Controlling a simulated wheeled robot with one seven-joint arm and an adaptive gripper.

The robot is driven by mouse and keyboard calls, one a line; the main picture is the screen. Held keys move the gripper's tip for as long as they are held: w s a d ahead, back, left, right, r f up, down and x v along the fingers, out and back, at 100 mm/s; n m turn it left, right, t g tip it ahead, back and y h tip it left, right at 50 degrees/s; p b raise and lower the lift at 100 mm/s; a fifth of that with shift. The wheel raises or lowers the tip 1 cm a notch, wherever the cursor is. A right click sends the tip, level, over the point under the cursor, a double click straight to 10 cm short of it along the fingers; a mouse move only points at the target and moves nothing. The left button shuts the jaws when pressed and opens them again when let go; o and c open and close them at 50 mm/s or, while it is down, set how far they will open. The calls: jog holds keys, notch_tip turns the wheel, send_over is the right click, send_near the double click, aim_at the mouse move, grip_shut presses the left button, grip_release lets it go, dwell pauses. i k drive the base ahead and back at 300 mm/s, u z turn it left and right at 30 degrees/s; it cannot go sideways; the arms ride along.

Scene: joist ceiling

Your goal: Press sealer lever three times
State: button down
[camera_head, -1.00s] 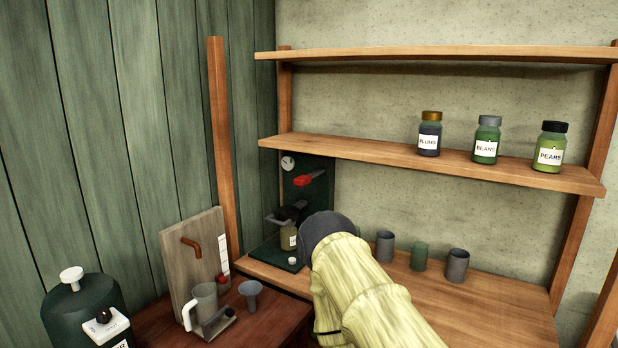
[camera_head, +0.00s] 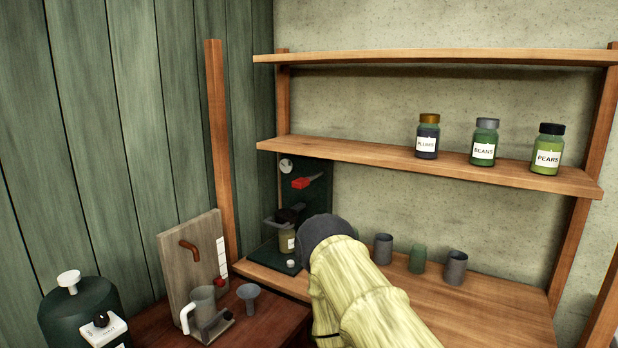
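The sealer is a dark green stand (camera_head: 318,190) at the left end of the lower shelf, against the wall. Its lever has a red grip (camera_head: 301,183) that sticks out to the left, below a round white gauge (camera_head: 286,166). A jar with a pale label (camera_head: 287,240) stands at its base, under a dark head (camera_head: 290,213). My arm reaches in from the bottom, and its dark end joint is just right of the sealer, below the lever. My gripper's fingers cannot be made out; the end joint seems to hide them.
Jars of plums (camera_head: 428,137), beans (camera_head: 484,143) and pears (camera_head: 547,150) stand on the middle shelf (camera_head: 360,152). Several cups (camera_head: 456,267) stand right of my arm. A lever board (camera_head: 185,270), mug (camera_head: 200,312), funnel (camera_head: 248,294) and green canister (camera_head: 75,315) are at lower left.

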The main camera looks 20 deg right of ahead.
aim_at(300, 183)
jog(key=u, duration=0.9)
jog(key=k, duration=0.65)
jog(key=z, duration=0.95)
jog(key=i, duration=0.9)
jog(key=u, duration=0.05)
